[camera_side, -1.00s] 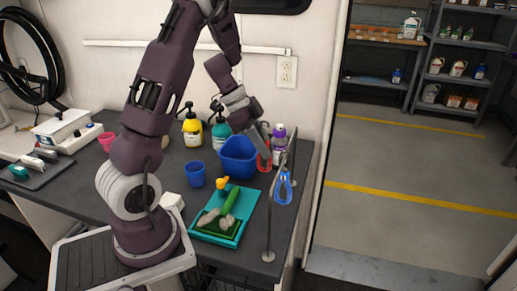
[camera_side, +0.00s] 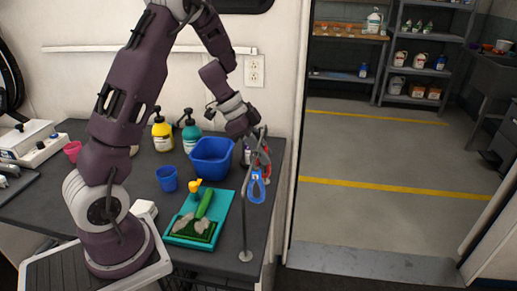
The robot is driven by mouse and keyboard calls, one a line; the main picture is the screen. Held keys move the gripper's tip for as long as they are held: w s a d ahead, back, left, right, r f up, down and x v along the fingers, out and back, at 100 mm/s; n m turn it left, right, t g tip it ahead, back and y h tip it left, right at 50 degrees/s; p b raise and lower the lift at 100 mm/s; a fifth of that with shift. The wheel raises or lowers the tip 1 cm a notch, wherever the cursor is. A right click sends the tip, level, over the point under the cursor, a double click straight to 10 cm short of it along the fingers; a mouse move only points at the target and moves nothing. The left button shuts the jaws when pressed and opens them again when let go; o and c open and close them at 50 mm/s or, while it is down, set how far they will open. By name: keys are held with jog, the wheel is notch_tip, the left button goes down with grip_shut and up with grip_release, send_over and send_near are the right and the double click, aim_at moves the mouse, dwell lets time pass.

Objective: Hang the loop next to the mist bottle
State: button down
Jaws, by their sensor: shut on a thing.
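My gripper (camera_side: 258,142) is at the rail (camera_side: 246,215) along the right edge of the counter, pointing down and right. It is shut on a red loop (camera_side: 266,160), which hangs just below the fingers, close to the rail. I cannot tell whether the loop touches the rail.
A blue tub (camera_side: 211,158) stands left of my gripper, with yellow (camera_side: 162,135) and teal (camera_side: 191,136) pump bottles behind. A teal tray (camera_side: 200,218) with a green brush and a blue cup (camera_side: 167,178) are in front. Open floor lies right of the counter.

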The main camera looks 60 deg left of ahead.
jog(key=shift+f, duration=0.2)
jog(key=c, duration=1.2)
grip_release()
jog(key=shift+c, duration=0.2)
jog(key=shift+r, duration=0.1)
jog(key=v, duration=0.7)
jog(key=shift+v, duration=2.45)
